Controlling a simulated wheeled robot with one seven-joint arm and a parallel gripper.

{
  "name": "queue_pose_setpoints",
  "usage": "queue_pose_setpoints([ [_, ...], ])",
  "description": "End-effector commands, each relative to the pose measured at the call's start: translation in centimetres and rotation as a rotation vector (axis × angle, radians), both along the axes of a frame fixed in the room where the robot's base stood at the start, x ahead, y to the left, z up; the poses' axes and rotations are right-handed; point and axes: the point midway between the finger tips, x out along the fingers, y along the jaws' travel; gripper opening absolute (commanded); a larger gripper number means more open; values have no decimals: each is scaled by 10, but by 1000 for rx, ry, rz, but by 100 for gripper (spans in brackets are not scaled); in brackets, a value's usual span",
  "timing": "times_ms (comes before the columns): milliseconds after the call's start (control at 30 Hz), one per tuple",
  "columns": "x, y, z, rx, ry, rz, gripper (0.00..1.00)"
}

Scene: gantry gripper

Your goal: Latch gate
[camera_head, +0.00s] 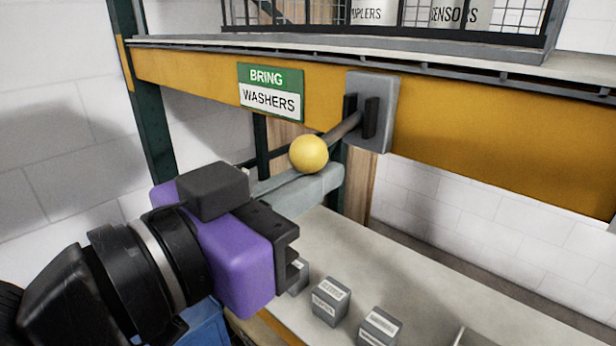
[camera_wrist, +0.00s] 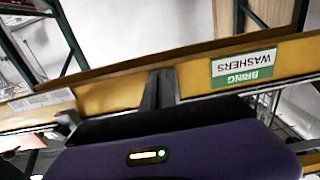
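A lever with a yellow ball knob (camera_head: 309,154) sticks out from a grey latch plate (camera_head: 384,112) on the yellow beam (camera_head: 480,150). Its dark shaft slopes down and left from a slotted black bracket. My gripper (camera_head: 290,262), with a purple body, is below and left of the knob in the head view and looks apart from it. Its fingers are mostly hidden by its housing, so I cannot tell their opening. In the wrist view, my purple gripper housing (camera_wrist: 180,150) fills the bottom, and a dark upright piece stands before the beam. I cannot make out a separate gate.
A green and white sign (camera_head: 270,92) reading "BRING WASHERS" hangs on the beam; it also shows upside down in the wrist view (camera_wrist: 243,68). Small grey boxes (camera_head: 330,300) stand on the pale shelf (camera_head: 400,270) below. A wire cage (camera_head: 300,12) sits above. A dark green post (camera_head: 150,100) stands left.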

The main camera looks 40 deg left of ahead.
Motion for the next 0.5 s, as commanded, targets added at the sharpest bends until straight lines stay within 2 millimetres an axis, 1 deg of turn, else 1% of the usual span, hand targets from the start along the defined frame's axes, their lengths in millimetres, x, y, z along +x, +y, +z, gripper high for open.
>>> queue_pose_setpoints([
  [33,0,0,7,2,-2,-1,0],
  [300,0,0,23,2,-1,0,0],
  [467,0,0,33,1,-1,0,0],
  [500,0,0,30,0,0,0,0],
])
